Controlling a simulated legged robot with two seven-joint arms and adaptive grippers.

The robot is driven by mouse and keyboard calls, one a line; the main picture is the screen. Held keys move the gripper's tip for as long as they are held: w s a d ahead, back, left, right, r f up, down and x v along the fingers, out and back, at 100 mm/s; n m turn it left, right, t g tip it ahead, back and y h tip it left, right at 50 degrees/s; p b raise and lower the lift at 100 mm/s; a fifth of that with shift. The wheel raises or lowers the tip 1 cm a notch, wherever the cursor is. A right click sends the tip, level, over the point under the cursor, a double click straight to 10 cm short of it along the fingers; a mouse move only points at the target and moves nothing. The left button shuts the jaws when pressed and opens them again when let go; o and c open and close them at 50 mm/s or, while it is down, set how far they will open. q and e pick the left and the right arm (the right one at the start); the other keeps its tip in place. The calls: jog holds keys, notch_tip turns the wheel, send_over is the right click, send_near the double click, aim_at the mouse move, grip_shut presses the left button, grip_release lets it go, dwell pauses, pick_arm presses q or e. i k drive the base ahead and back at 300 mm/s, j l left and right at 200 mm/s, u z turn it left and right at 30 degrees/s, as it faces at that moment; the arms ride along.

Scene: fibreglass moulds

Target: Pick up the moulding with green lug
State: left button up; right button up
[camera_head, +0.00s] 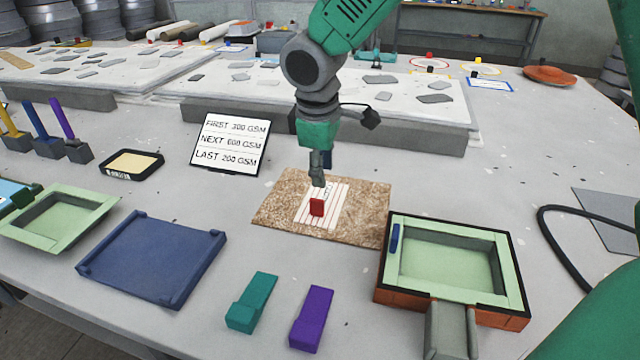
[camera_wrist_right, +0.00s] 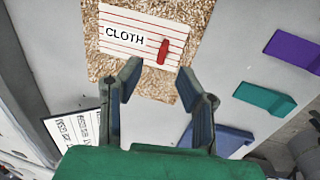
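A pale green square moulding (camera_head: 62,218) lies at the left edge of the head view. A small dark green lug (camera_head: 24,197) shows at its upper left rim. A second pale green square piece (camera_head: 445,262) sits in a reddish-brown frame at the right, with a blue lug (camera_head: 395,238) on its left rim. My right gripper (camera_head: 318,180) hangs over the brown mat, well apart from both. In the wrist view its fingers (camera_wrist_right: 160,72) are spread, with nothing between them, near the CLOTH card (camera_wrist_right: 142,38). My left gripper is not in view.
A red tab (camera_head: 317,207) stands on the striped card on the brown mat (camera_head: 275,205). A blue tray (camera_head: 150,258), teal block (camera_head: 251,302) and purple block (camera_head: 311,318) lie in front. A text sign (camera_head: 230,143) stands behind. A dark cable (camera_head: 560,250) curves at right.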

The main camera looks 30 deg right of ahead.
aim_at(55, 224)
jog(key=k+j, duration=0.8)
jog(key=k, duration=0.05)
